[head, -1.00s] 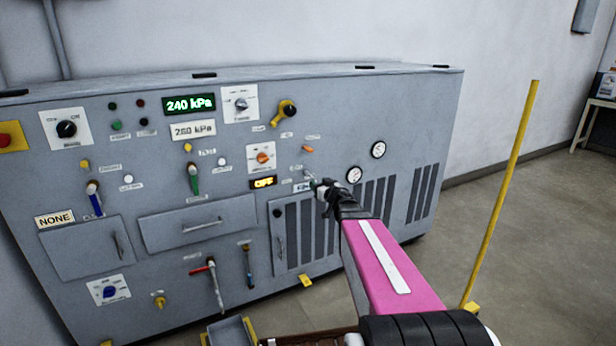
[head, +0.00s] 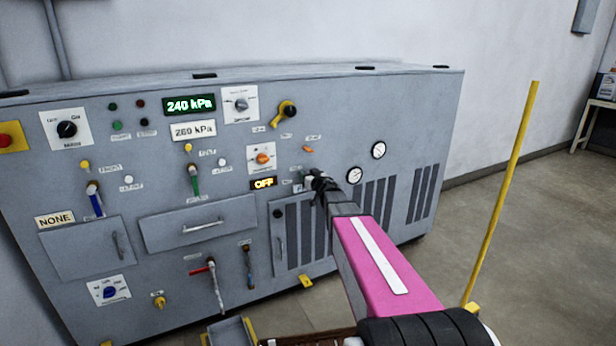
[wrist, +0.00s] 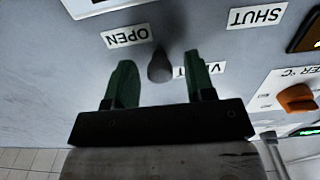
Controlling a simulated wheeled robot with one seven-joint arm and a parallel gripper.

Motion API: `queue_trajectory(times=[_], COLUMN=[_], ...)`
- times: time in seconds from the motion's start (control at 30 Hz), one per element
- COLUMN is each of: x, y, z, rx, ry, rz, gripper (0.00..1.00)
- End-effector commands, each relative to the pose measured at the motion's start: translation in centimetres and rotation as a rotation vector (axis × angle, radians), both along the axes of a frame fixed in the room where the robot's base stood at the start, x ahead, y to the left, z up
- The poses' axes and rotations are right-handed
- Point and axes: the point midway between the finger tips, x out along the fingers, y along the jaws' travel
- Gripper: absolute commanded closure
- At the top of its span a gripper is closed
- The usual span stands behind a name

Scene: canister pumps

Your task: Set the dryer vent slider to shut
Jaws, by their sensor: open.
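The vent slider's dark grey knob (wrist: 160,68) shows in the wrist view, where the picture is upside down. It stands between the two green fingers of my gripper (wrist: 158,62), nearer the OPEN label (wrist: 127,36) than the SHUT label (wrist: 257,17). A VENT label (wrist: 203,72) is partly hidden behind one finger. My gripper is open, with a gap visible on both sides of the knob. In the head view my gripper (head: 310,181) is at the panel, just right of the lit OFF display, and hides most of the slider.
The grey machine panel (head: 230,215) carries several other controls. An orange dial (head: 263,157) is up and left of my gripper and also shows in the wrist view (wrist: 298,98). A louvred door (head: 306,232) lies below. A yellow pole (head: 503,190) stands to the right.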

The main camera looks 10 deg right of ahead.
Motion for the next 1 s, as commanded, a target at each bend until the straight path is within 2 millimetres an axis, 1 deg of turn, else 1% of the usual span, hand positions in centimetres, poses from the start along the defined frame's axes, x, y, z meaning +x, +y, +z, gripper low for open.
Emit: queue_trajectory(times=[0.07,0.1,0.17,0.2,0.23,0.47,0.57,0.7,0.8,0.9,1.0], x=[0.0,0.0,0.0,0.0,0.0,-0.1,-0.6,-1.4,-1.8,-2.0,-2.1], y=[0.0,0.0,0.0,0.0,0.0,0.3,1.5,3.9,5.2,6.0,6.2], z=[0.0,0.0,0.0,0.0,0.0,0.0,0.0,0.0,0.1,0.0,0.0], rx=[0.0,0.0,0.0,0.0,0.0,0.0,0.001,0.001,0.001,0.001,0.0], ry=[0.0,0.0,0.0,0.0,0.0,0.0,-0.001,-0.001,-0.001,-0.001,-0.001], rz=[0.0,0.0,0.0,0.0,0.0,0.001,0.003,0.004,0.003,0.002,0.002], gripper=[0.5,0.64,0.83,0.96,1.0,1.0,1.0,1.0,1.0,1.0,1.0])
